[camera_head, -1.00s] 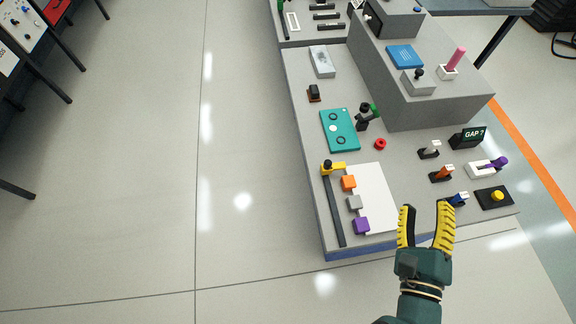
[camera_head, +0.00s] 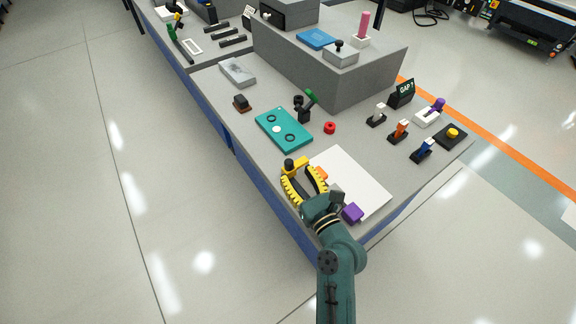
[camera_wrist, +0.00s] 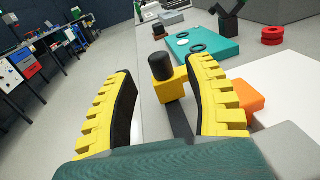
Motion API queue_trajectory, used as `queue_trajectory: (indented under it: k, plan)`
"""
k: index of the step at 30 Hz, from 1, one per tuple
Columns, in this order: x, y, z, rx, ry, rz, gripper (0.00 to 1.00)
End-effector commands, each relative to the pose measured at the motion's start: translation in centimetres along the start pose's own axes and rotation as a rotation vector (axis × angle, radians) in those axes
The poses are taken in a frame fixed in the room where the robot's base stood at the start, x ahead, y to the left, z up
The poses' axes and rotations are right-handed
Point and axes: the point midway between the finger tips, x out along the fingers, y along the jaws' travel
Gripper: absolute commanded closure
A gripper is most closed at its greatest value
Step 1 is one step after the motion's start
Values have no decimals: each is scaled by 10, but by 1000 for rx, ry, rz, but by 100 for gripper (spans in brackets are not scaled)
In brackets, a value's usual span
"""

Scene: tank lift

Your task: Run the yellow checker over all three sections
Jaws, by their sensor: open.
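The yellow checker (camera_head: 298,163), a yellow block with a black knob, sits at the far end of a dark rail. In the wrist view the checker (camera_wrist: 171,87) shows between and beyond my open fingers, with no visible grip on it. My gripper (camera_head: 303,172) is low over the bench's left edge, beside the white panel (camera_head: 350,175). Along that panel's left side are an orange block (camera_head: 321,173) and a purple block (camera_head: 352,213). The grey block between them is hard to tell from my wrist. The dark rail (camera_wrist: 180,122) runs from the checker toward me.
A teal plate (camera_head: 283,130) with rings lies beyond the checker, and a red ring (camera_head: 330,127) to its right. Small levers, a yellow button (camera_head: 452,133) and a GAP sign (camera_head: 401,93) stand at the right. A raised grey block (camera_head: 340,85) fills the back.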

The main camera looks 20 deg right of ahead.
Motion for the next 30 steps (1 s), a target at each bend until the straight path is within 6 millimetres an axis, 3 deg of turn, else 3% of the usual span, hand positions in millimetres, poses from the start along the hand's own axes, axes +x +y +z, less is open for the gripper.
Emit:
queue_trajectory:
  k: [3,7,18,26,30]
  plan:
    - [27,1,-2,-2,-1,3,46]
    - [44,0,-2,-1,-1,0,46]
    - [50,0,0,-1,0,0,47]
    - [50,0,0,-2,0,0,97]
    - [50,0,0,-2,1,-1,100]
